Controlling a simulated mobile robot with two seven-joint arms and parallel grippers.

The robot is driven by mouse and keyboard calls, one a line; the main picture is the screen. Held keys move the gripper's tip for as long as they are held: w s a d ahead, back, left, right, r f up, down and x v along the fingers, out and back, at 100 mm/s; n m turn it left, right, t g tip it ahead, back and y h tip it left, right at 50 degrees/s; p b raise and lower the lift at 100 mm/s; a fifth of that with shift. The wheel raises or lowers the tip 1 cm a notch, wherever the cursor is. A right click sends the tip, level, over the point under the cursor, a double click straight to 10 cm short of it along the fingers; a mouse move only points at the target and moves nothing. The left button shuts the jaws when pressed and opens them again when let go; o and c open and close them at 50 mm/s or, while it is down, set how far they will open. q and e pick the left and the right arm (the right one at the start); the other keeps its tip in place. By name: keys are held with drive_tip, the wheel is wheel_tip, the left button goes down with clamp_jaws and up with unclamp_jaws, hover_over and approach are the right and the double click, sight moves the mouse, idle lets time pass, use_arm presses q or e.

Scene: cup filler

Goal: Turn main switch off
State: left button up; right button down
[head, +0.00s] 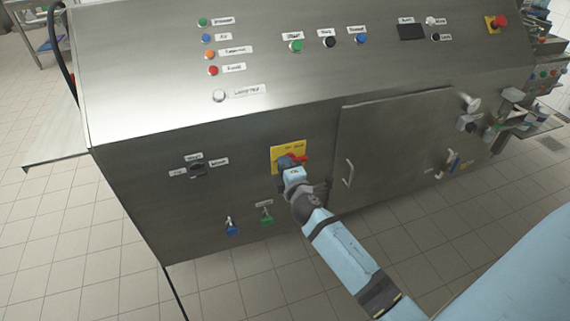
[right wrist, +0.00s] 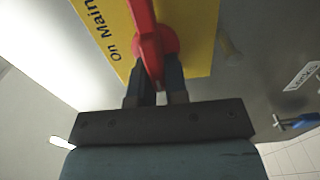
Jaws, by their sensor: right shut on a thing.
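The main switch is a red rotary handle (right wrist: 148,35) on a yellow plate (right wrist: 98,18) that reads "On" and "Main". In the head view the yellow plate (head: 289,147) is on the front of the steel machine, and the red handle (head: 299,158) shows partly behind my gripper. My right gripper (head: 288,164) is at the switch. In the right wrist view its two fingers (right wrist: 157,82) are shut on the lower end of the red handle. The fingers hide part of the handle. My left gripper is not in view.
A selector switch (head: 198,170) is left of the plate. Blue (head: 232,228) and green (head: 267,217) valve handles are below. A cabinet door with a handle (head: 348,173) is to the right. Coloured buttons line the sloped panel (head: 140,60) above. Tiled floor lies in front.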

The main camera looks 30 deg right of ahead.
drive_tip(key=shift+r, duration=0.15)
idle(0.3)
drive_tip(key=c, duration=1.1)
unclamp_jaws()
drive_tip(key=shift+w, duration=0.1)
drive_tip(key=shift+c, duration=0.2)
use_arm(q)
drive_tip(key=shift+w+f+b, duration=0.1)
drive_tip(key=shift+b, duration=0.55)
use_arm(e)
drive_tip(key=v, duration=1.4)
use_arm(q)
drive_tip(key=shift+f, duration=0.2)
use_arm(e)
drive_tip(key=shift+w, duration=0.1)
